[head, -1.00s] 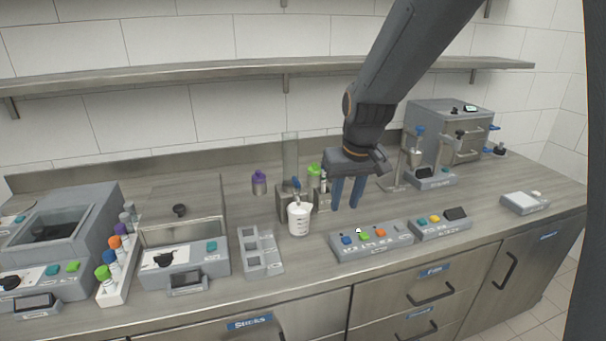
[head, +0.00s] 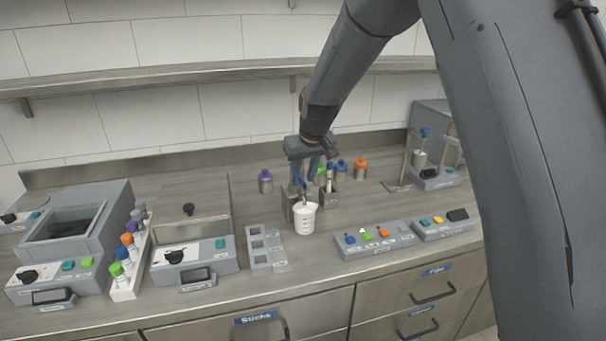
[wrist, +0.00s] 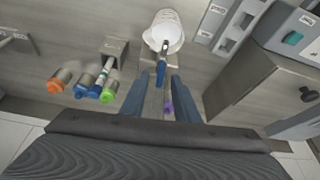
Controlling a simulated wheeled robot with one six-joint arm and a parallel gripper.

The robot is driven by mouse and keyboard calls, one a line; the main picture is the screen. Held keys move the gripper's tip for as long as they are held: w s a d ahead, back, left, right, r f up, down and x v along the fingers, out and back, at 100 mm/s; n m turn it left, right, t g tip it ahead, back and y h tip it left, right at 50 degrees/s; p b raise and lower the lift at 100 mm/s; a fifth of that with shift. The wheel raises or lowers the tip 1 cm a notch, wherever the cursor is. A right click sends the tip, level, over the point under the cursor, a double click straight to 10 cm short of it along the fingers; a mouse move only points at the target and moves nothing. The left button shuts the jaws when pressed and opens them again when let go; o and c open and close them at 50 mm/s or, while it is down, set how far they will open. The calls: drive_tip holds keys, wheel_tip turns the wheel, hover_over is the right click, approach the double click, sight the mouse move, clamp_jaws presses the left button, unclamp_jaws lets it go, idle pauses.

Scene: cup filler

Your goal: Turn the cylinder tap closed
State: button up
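The tap (wrist: 160,73) has a small blue lever and a metal spout; in the head view the tap (head: 303,186) is partly covered by my gripper. A white cup (head: 304,219) stands under the spout, and the cup's open top (wrist: 163,32) shows in the wrist view. My gripper (head: 306,182) points down over the tap. In the wrist view my gripper (wrist: 161,78) is open, with the blue lever between or just beyond its two blue fingertips; contact cannot be told. The clear cylinder is hidden behind my gripper in the head view.
Bottles with purple (head: 265,181), blue (head: 341,169) and orange (head: 361,167) caps stand behind the tap. A grey holder (head: 264,250) is left of the cup, and a button panel (head: 376,238) is to its right. A shelf (head: 190,77) runs above.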

drive_tip(key=shift+w+f, duration=0.15)
drive_tip(key=shift+f, duration=0.25)
clamp_jaws()
